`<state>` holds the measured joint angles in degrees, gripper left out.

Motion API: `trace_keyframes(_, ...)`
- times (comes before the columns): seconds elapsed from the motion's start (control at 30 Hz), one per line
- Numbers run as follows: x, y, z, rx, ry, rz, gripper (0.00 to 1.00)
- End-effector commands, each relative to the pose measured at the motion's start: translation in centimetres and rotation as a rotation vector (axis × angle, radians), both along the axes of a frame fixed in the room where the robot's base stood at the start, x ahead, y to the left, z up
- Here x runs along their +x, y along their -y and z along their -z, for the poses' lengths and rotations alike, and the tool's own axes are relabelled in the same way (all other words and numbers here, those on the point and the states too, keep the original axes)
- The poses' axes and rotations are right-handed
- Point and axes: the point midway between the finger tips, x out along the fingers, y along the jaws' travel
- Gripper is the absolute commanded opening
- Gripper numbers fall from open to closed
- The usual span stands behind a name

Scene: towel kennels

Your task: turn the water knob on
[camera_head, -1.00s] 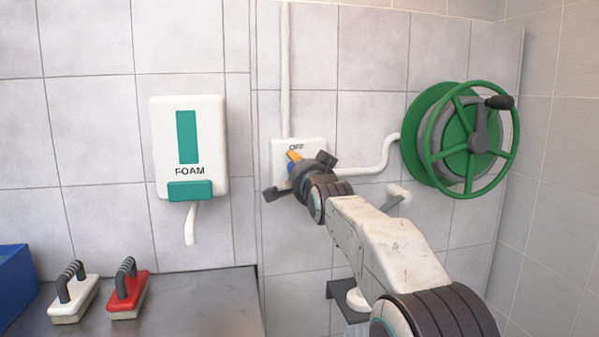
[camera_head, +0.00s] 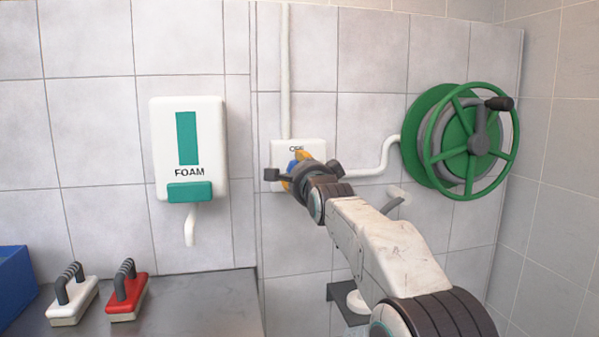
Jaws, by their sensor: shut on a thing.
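The water knob (camera_head: 300,157) shows yellow and blue on a white wall plate (camera_head: 313,147) with lettering along its top, partly covered. My gripper (camera_head: 303,175) is at the plate, shut on the knob, with its dark fingers around it. One finger shows at the left of the plate and one at the right. The gripper and wrist hide most of the knob and the lower part of the plate. A white pipe (camera_head: 285,70) runs up from the plate and another runs right to the green hose reel (camera_head: 465,140).
A white FOAM dispenser (camera_head: 188,148) hangs on the wall to the left. Below it, a white brush (camera_head: 73,297) and a red brush (camera_head: 128,293) stand on a metal counter (camera_head: 210,300), near a blue bin (camera_head: 14,285). A wall hook (camera_head: 398,196) is right of my wrist.

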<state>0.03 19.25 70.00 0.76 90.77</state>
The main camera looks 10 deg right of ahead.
Motion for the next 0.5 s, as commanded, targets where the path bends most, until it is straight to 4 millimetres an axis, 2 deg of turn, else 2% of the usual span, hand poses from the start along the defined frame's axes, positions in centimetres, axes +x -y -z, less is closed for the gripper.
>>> trace_keyframes(0.33,0.00,-0.02,-0.16,0.004,0.004,0.000,0.17)
trace_keyframes(0.37,0.00,-0.02,-0.16,0.004,0.004,0.000,0.51)
trace_keyframes(0.5,0.00,-0.02,-0.10,0.003,0.003,0.000,0.64)
